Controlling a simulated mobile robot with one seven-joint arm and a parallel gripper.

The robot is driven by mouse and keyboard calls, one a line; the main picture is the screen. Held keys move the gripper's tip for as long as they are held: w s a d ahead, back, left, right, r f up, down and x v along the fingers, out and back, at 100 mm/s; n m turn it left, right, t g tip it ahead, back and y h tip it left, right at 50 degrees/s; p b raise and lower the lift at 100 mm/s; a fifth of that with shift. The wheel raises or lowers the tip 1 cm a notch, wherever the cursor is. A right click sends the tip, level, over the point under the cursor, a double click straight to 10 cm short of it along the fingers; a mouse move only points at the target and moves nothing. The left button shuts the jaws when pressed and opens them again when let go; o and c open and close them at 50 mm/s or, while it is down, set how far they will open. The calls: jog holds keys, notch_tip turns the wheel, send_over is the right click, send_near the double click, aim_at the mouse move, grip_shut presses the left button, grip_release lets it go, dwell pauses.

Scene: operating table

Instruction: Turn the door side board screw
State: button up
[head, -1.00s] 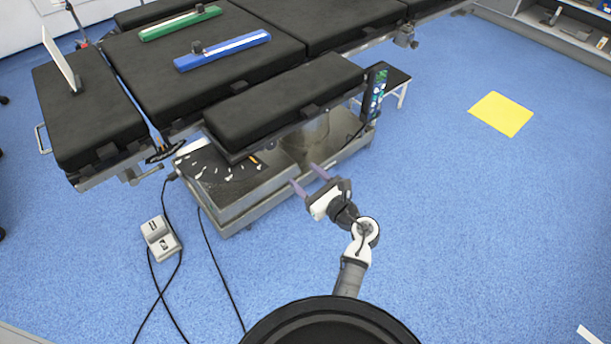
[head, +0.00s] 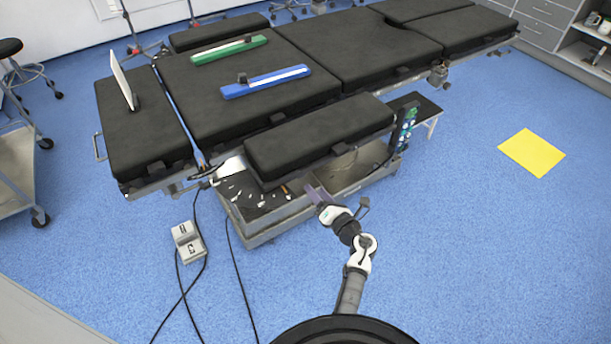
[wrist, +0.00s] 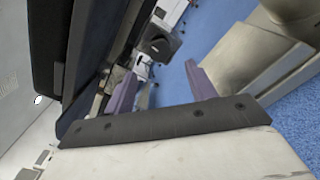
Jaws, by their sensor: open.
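The near black side board (head: 320,138) runs along the near long side of the operating table (head: 240,95). I cannot make out its screw for certain in the head view. In the wrist view a dark knob-like clamp part (wrist: 158,45) shows beyond the fingers, near the table's side rail; I cannot tell whether it is the board's screw. My gripper (head: 314,192) is open and empty, with purple fingers, below and in front of the near side board. Its fingers (wrist: 158,88) show apart in the wrist view, with nothing between them.
The metal table base (head: 262,228) stands under the table, close to my gripper. A white foot pedal (head: 188,243) with black cables lies on the floor at left. Blue floor is free around the yellow sheet (head: 532,152).

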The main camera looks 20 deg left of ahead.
jog(key=x, duration=0.7)
jog(key=shift+a, duration=0.2)
jog(key=shift+w, duration=0.1)
jog(key=c, duration=1)
jog(key=shift+n+b, duration=0.45)
jog(key=shift+n, duration=0.35)
jog(key=o, duration=1)
jog(key=shift+d, duration=0.1)
jog(key=b+v, duration=0.1)
jog(key=v, duration=1.2)
jog(key=shift+s+d, duration=0.25)
jog(key=shift+d, duration=0.05)
jog(key=shift+r, duration=0.1)
